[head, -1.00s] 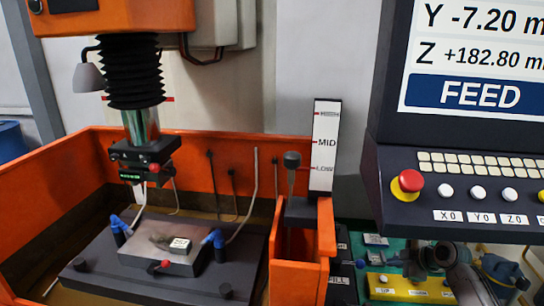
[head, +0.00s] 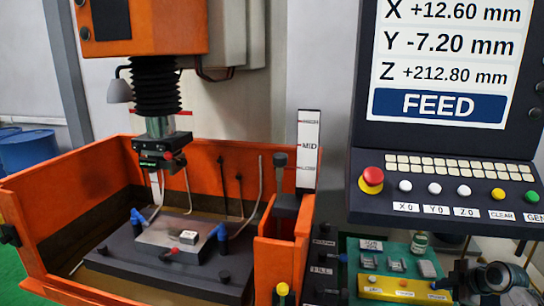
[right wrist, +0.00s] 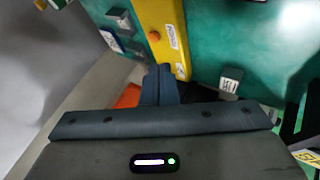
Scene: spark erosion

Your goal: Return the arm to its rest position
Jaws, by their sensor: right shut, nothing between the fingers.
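My right arm (head: 500,281) shows at the lower right of the head view, beside the green tray. Its gripper is small and partly cut off there. In the right wrist view the right gripper (right wrist: 160,84) has its two dark fingers together, with nothing between them. The fingers point toward the green tray (right wrist: 228,35) with its yellow strip (right wrist: 166,38). My left gripper is not in view.
The orange tank (head: 95,180) holds a dark plate with a metal workpiece (head: 172,236), below the machine head (head: 160,158). The control panel (head: 440,190) overhangs the tray (head: 352,268) at the right. A blue barrel (head: 28,150) stands at the far left.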

